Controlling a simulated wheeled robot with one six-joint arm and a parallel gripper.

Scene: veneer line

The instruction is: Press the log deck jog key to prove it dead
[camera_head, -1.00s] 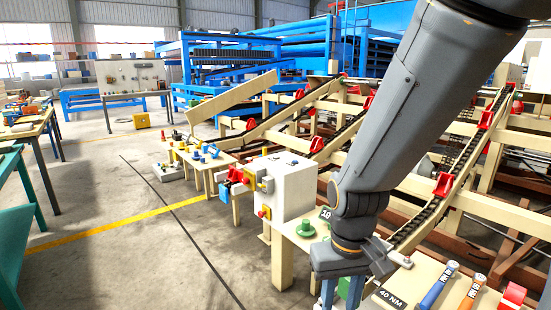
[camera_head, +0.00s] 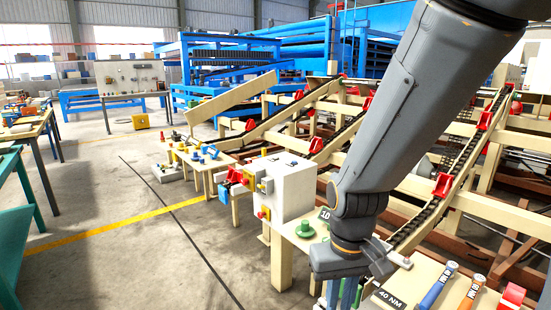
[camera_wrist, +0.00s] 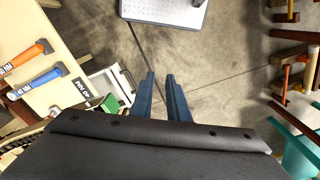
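A pale control box (camera_head: 290,190) stands on a post by the log deck, left of my arm. I cannot make out which control, if any, is the jog key. My gripper (camera_head: 342,295) points down to the right of the box, clear of it. In the wrist view its blue fingers (camera_wrist: 161,76) stand a little apart, with floor visible between them and nothing held.
A cream table holds a green knob (camera_head: 305,230), a 40 NM plate (camera_head: 390,299) and blue (camera_head: 438,286) and orange (camera_head: 472,291) handled tools. The inclined chain deck (camera_head: 450,170) lies behind my arm. Floor at left is open beyond a teal bench (camera_head: 18,240).

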